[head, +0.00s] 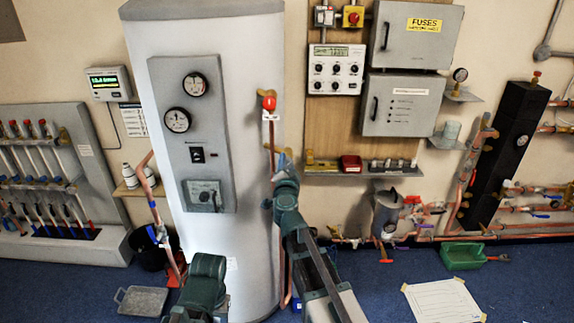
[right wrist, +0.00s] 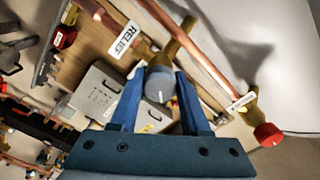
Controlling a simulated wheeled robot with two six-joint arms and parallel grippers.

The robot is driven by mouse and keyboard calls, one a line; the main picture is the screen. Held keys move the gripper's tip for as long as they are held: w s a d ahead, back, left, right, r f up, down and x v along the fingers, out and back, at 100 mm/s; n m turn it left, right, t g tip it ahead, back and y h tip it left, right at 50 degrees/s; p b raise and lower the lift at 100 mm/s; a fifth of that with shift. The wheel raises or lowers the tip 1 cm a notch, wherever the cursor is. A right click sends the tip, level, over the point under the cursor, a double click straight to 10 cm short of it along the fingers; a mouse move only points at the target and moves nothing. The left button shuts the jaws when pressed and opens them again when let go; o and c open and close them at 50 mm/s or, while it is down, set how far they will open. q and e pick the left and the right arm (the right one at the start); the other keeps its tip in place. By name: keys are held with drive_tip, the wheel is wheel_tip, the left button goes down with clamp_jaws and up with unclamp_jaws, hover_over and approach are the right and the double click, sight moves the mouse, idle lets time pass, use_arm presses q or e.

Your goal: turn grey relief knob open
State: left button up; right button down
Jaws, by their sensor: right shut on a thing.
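The grey relief knob (right wrist: 159,85) sits on a brass valve body (right wrist: 181,42) on a copper pipe, by a white tag reading RELIEF (right wrist: 124,40). In the right wrist view my right gripper (right wrist: 158,82) has its blue fingers on both sides of the knob and is shut on it. In the head view my right gripper (head: 283,160) is at the pipe on the right side of the white cylinder; the grey knob is hidden there by the gripper and arm. My left arm shows at the bottom, but its gripper is not in view.
A red knob (head: 269,102) is above my right gripper on the same pipework; it also shows in the right wrist view (right wrist: 267,135). The white cylinder (head: 247,200) stands close on the left. A shelf (head: 340,171) with a red tray is to the right.

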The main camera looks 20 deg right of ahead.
drive_tip(key=shift+m, duration=1.7)
drive_tip(key=shift+c, duration=1.9)
unclamp_jaws()
drive_tip(key=shift+s, duration=0.1)
